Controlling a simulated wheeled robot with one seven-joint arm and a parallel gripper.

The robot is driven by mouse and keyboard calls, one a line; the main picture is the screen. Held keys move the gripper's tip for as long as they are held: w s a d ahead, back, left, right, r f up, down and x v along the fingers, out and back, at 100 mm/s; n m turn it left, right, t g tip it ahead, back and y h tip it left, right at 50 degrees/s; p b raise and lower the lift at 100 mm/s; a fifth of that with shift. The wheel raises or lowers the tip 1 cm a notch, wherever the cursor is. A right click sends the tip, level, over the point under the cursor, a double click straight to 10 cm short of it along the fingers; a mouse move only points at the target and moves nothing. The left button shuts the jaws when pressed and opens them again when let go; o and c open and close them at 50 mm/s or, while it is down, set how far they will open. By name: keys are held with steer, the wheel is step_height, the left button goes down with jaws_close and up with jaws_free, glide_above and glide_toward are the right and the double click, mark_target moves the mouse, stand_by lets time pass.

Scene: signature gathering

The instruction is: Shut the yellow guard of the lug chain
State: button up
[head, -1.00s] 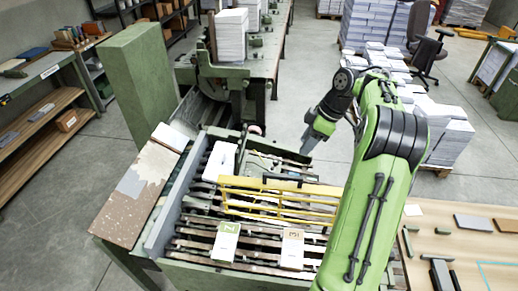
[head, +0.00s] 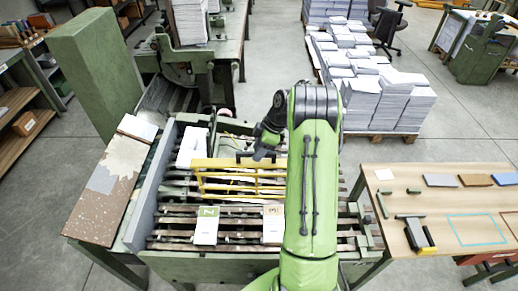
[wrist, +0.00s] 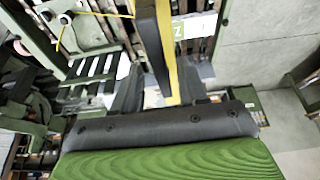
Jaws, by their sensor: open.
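The yellow guard (head: 225,163) is a barred frame over the slatted lug chain (head: 175,224). It appears to stand raised, and in the wrist view its yellow edge (wrist: 170,60) shows nearly edge-on. A dark handle (head: 243,155) sits on its top bar. My gripper (head: 262,154) is at the guard's top edge beside the handle, partly hidden by my arm. In the wrist view my gripper (wrist: 158,88) is open, with a dark bar and the yellow edge between its fingers. I cannot tell whether the fingers touch them. My arm hides the guard's right end.
A wooden bench (head: 410,180) with tools is at the right. Paper stacks (head: 385,100) on pallets stand behind. Grey floor is open between.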

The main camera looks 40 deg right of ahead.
jaws_close()
stand_by(0.5)
